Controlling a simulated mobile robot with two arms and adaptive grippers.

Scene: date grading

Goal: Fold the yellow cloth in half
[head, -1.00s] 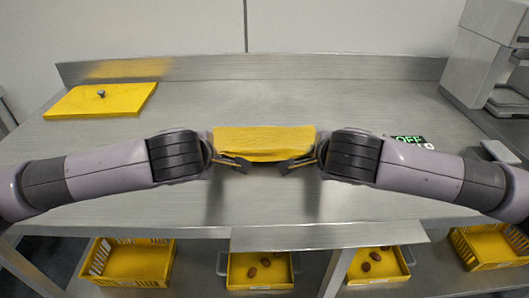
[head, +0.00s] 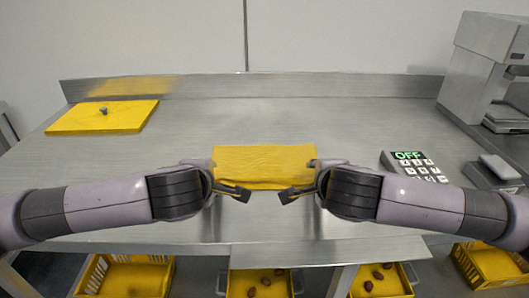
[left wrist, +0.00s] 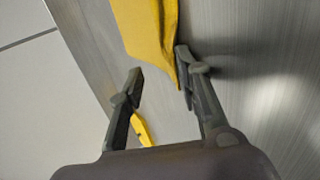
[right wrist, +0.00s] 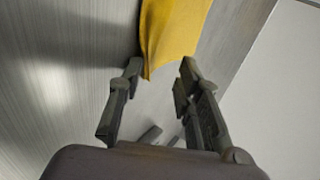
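The yellow cloth (head: 265,166) shows as a wide rectangle in the middle of the steel table, with its near edge toward me. I cannot tell whether it has one layer or two. My left gripper (head: 221,178) is open at its near left corner, and my right gripper (head: 309,178) is open at its near right corner. In the left wrist view the cloth (left wrist: 148,25) tapers to a corner beside one finger of the open left gripper (left wrist: 158,62). In the right wrist view a cloth corner (right wrist: 170,32) reaches between the open right gripper's fingertips (right wrist: 160,68).
A yellow board (head: 75,118) with a small grey object (head: 103,110) lies at the back left. A keypad device (head: 414,168) reading OFF is right of the cloth. A grey machine (head: 485,75) stands back right. Yellow crates (head: 125,275) sit below the table. Table behind the cloth is clear.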

